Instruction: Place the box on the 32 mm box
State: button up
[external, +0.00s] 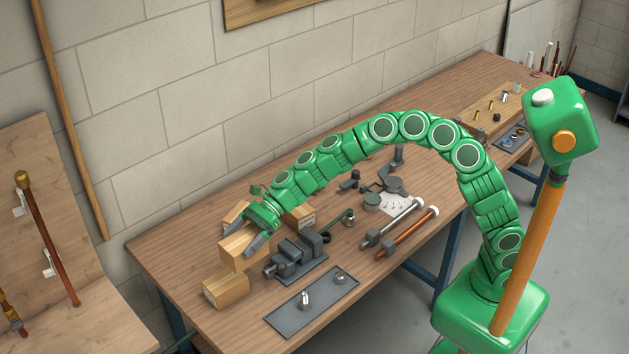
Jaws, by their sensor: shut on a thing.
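My gripper (246,236) is shut on a cardboard box (239,258) near the left end of the workbench. The held box appears raised above the bench, but I cannot tell whether it touches anything below. Another cardboard box (226,291) lies in front of it near the bench's front edge. A third box (235,212) is behind the held box, partly hidden by it and my gripper. A fourth box (304,218) stands to the right, partly hidden by my wrist. Labels are too small to read, so I cannot tell which is the 32 mm box.
A grey vise (296,257) stands close to the right of the held box. A dark mat (312,302) with small metal parts lies in front. Two pipe wrenches (400,222) and other fittings lie further right. The bench (165,262) is bare at its left end.

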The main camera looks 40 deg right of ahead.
jog(key=shift+w+a+f, duration=0.85)
jog(key=shift+f, duration=0.8)
jog(key=shift+w+a+f, duration=0.85)
jog(key=shift+f, duration=0.85)
jog(key=shift+w+a+f, duration=0.85)
jog(key=shift+f, duration=0.8)
jog(key=o, duration=1.1)
jog(key=shift+f, duration=0.1)
jog(key=shift+r, duration=0.2)
jog(key=v, duration=1.2)
